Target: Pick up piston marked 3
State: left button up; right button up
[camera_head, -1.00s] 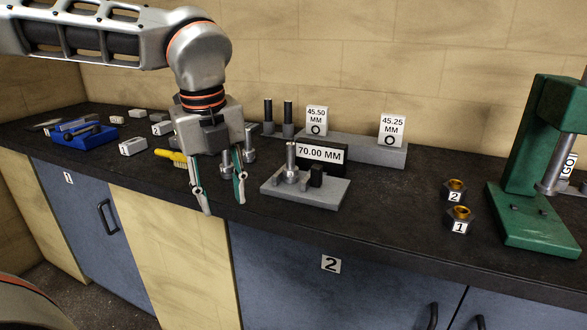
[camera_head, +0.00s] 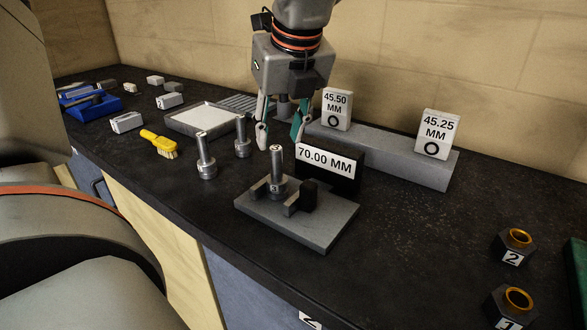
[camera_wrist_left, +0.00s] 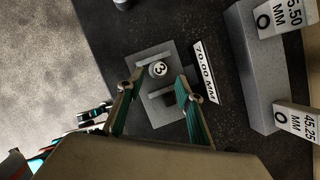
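The piston marked 3 (camera_head: 277,170) is a grey metal cylinder with a thin upper stem. It stands upright on the grey gauge base (camera_head: 325,226), beside the 70.00 MM sign (camera_head: 328,162). In the left wrist view its round top with the 3 (camera_wrist_left: 158,69) faces the camera. My left gripper (camera_head: 281,130) is open and empty, fingers pointing down. In the head view it appears above and behind the piston; in the left wrist view its fingertips (camera_wrist_left: 153,87) appear either side of the piston's near edge, with no contact visible. Teal-and-dark parts, apparently my right gripper (camera_wrist_left: 85,122), show at the wrist view's left.
Two more pistons stand left of the base, one nearer (camera_head: 206,158) and one farther (camera_head: 243,139). A grey block (camera_head: 400,160) carries the 45.50 and 45.25 signs behind. A yellow brush (camera_head: 159,143) lies left. Nuts 2 (camera_head: 514,247) and 1 (camera_head: 511,308) are at right.

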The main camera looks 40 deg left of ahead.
aim_at(277, 150)
pick_arm(q)
jog(key=x, duration=0.2)
jog(key=shift+s+a+f, duration=0.15)
jog(key=shift+f, duration=0.2)
jog(key=x, duration=0.5)
grip_shut()
